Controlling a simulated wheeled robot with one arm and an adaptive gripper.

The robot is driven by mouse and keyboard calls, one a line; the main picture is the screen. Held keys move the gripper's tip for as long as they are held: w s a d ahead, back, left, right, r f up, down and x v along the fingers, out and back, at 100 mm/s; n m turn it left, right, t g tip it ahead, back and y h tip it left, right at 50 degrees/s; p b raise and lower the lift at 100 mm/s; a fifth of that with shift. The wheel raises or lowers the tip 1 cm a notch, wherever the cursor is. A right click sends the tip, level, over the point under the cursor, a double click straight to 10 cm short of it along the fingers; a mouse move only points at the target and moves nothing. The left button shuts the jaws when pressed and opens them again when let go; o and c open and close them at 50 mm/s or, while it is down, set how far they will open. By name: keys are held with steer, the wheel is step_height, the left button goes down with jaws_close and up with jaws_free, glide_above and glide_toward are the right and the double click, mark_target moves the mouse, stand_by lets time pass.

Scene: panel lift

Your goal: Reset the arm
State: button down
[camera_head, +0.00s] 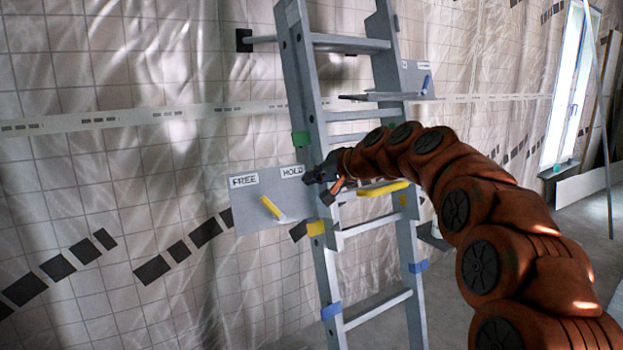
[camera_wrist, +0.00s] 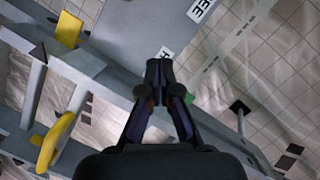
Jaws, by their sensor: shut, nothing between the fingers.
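My orange arm reaches in from the right in the head view. My gripper (camera_head: 322,182) is at the ladder's left rail, beside the right edge of a grey panel (camera_head: 262,216) with FREE and HOLD labels. In the wrist view my gripper (camera_wrist: 159,68) is shut, its fingertips together with nothing between them, in front of the HOLD label's edge (camera_wrist: 165,53). A yellow lever (camera_head: 270,207) on the panel leans toward the FREE side. Whether the fingertips touch the panel or the ladder I cannot tell.
A grey ladder (camera_head: 301,75) stands against the plastic-covered wall (camera_head: 120,200). A yellow bar (camera_head: 383,188) crosses it close to my gripper. A second panel with a blue lever (camera_head: 426,85) is higher up at right. Open floor (camera_head: 588,250) shows at the far right.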

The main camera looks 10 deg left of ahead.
steer(key=s+d+f+g+h, duration=0.35)
steer(key=s+d+f, duration=0.65)
steer(key=s, duration=0.8)
steer(key=s+d+f+g+h, duration=0.35)
steer(key=s+d+f, duration=0.55)
steer(key=s, duration=0.8)
steer(key=s+d+f+g+h, duration=0.35)
steer(key=s+d+f, duration=0.65)
steer(key=s, duration=0.8)
steer(key=s+p+v, duration=0.2)
steer(key=p+v, duration=0.7)
steer(key=s+r+p+v, duration=0.1)
steer(key=s+p+v, duration=0.1)
steer(key=p+v, duration=0.7)
steer(key=shift+r+n+t, duration=0.4)
steer(key=shift+r+t, duration=0.05)
steer(key=shift+r, duration=0.25)
